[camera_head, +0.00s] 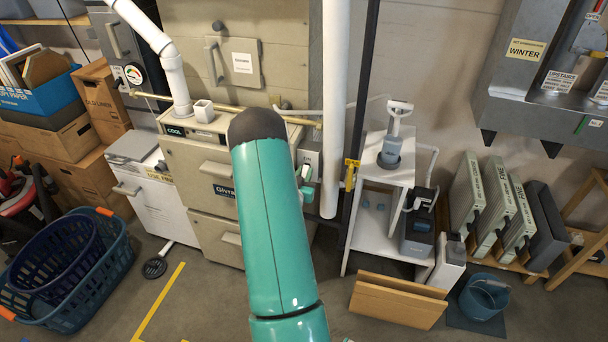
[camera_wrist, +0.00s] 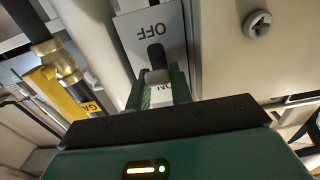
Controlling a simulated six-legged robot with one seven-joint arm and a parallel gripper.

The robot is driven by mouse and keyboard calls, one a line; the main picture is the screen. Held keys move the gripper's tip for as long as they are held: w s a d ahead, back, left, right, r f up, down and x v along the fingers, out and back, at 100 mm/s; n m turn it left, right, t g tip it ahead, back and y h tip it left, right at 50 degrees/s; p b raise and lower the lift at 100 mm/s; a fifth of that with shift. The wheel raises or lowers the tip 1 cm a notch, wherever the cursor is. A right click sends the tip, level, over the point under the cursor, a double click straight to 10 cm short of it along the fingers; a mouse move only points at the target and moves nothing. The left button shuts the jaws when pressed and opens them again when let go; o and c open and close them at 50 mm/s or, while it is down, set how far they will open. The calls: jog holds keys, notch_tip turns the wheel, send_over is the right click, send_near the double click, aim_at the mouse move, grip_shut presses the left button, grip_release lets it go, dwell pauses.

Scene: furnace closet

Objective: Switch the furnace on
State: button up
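The furnace switch is a grey plate (camera_wrist: 125,28) lettered OFF, upside down in the wrist view, with a partly covered ON label (camera_wrist: 161,96) nearer my gripper. Its dark lever (camera_wrist: 156,54) has a pale tip close to my fingertips. My gripper (camera_wrist: 160,78) has its two green fingers apart, one on each side of the lever tip; whether they press on it I cannot tell. In the head view the switch box (camera_head: 310,152) is on the right side of the beige furnace (camera_head: 190,157), partly hidden by my teal arm, with my gripper (camera_head: 305,184) beside it.
A white vertical pipe (camera_head: 334,110) and a dark pipe with a yellow gas valve handle (camera_head: 351,174) stand just right of the switch. A screw head (camera_wrist: 257,24) shows beside the plate. A white stand (camera_head: 391,175) and wooden boards (camera_head: 398,300) are to the right; blue baskets (camera_head: 70,270) lie left.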

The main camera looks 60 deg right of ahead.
aim_at(306, 167)
grip_shut()
jog(key=shift+r, duration=0.15)
jog(key=shift+r+y, duration=0.2)
jog(key=shift+y, duration=0.5)
jog(key=y, duration=0.2)
jog(key=r+y, duration=0.1)
jog(key=y, duration=0.1)
jog(key=shift+r+g, duration=0.2)
jog(key=shift+g, duration=0.2)
jog(key=y, duration=0.2)
jog(key=shift+w+r+y, duration=0.1)
jog(key=shift+r+y, duration=0.3)
jog(key=shift+d+r+g+y, duration=0.2)
jog(key=shift+r+g+y, duration=0.05)
jog(key=shift+y, duration=0.65)
jog(key=shift+d+r+g+y, duration=0.15)
jog(key=shift+r+g+y, duration=0.1)
jog(key=shift+y, duration=0.65)
